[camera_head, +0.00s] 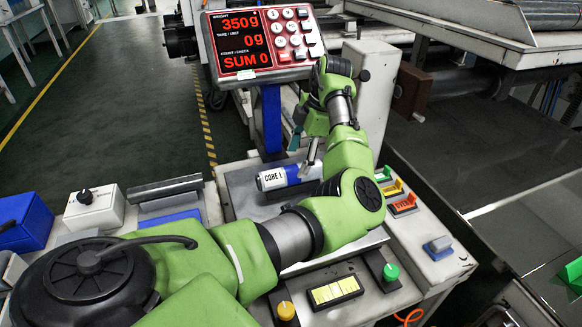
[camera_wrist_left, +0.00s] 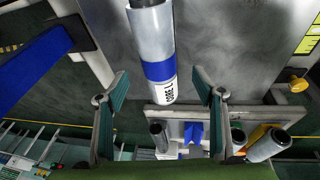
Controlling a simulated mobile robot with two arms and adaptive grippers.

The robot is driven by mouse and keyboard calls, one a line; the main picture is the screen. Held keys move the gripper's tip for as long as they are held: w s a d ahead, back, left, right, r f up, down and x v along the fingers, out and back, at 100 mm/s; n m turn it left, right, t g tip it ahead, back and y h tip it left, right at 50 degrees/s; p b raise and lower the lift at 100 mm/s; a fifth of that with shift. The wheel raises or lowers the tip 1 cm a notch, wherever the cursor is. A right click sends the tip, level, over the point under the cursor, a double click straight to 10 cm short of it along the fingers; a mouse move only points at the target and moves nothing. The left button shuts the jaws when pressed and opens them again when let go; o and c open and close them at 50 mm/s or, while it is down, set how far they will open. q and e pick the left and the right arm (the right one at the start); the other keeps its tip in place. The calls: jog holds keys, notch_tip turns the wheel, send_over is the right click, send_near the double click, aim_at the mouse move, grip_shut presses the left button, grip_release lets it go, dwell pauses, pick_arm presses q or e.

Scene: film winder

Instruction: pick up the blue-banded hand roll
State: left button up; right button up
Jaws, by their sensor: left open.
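The blue-banded hand roll (camera_head: 272,180) is a pale cylinder with a blue band and a "CORE 1" label. It lies on the grey scale plate (camera_head: 240,190) in the head view. In the left wrist view the roll (camera_wrist_left: 157,45) runs down from the top centre, its labelled end between the two fingers in the picture. My left gripper (camera_head: 304,152) is open at the roll's right part, fingers pointing down, and partly covers it. In the left wrist view the gripper (camera_wrist_left: 160,80) has its teal-padded fingers spread wide; contact with the roll cannot be told. My right gripper is not in view.
A scale display (camera_head: 262,42) on a blue post (camera_head: 271,118) stands behind the plate. Coloured tags (camera_head: 397,194) and a blue-grey button (camera_head: 438,247) lie to the right. A grey roll (camera_head: 166,188) and a white box with a knob (camera_head: 94,209) are at left.

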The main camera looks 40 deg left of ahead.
aim_at(293, 168)
pick_arm(q)
jog(key=shift+b+x, duration=0.65)
jog(key=shift+x, duration=2.25)
jog(key=shift+a+r, duration=0.1)
jog(key=shift+r, duration=0.05)
jog(key=c, duration=1.5)
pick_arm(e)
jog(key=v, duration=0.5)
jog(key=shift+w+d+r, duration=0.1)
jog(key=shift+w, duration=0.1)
